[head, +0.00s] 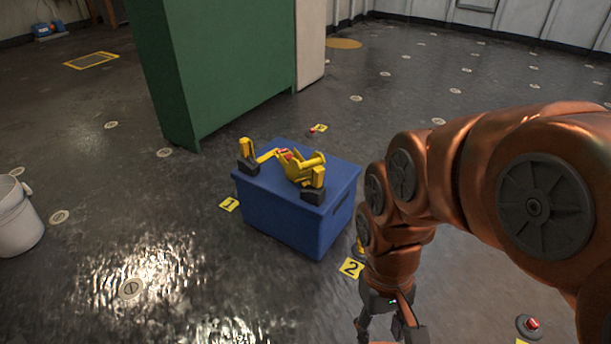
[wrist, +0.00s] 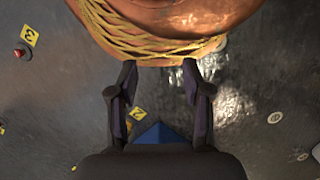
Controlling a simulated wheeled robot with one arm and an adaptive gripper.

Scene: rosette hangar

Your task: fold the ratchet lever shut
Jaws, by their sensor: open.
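A yellow ratchet (head: 300,168) sits on top of a blue crate (head: 285,215) in the middle of the head view. It lies between two yellow uprights on dark bases, a left one (head: 247,152) and a right one (head: 316,184). A small red part shows on it. Yellow pieces stick up from the ratchet, but which is the lever, and its angle, I cannot tell. My gripper (head: 385,325) is low, in front and to the right of the crate, apart from it. In the wrist view its fingers (wrist: 159,75) are apart and empty, with a blue corner (wrist: 158,134) visible beyond.
A green cabinet (head: 220,70) stands close behind the crate. A white bucket (head: 18,215) is at the left edge. Yellow number markers (head: 351,268) lie on the floor around the crate. A red button (head: 530,325) is at lower right.

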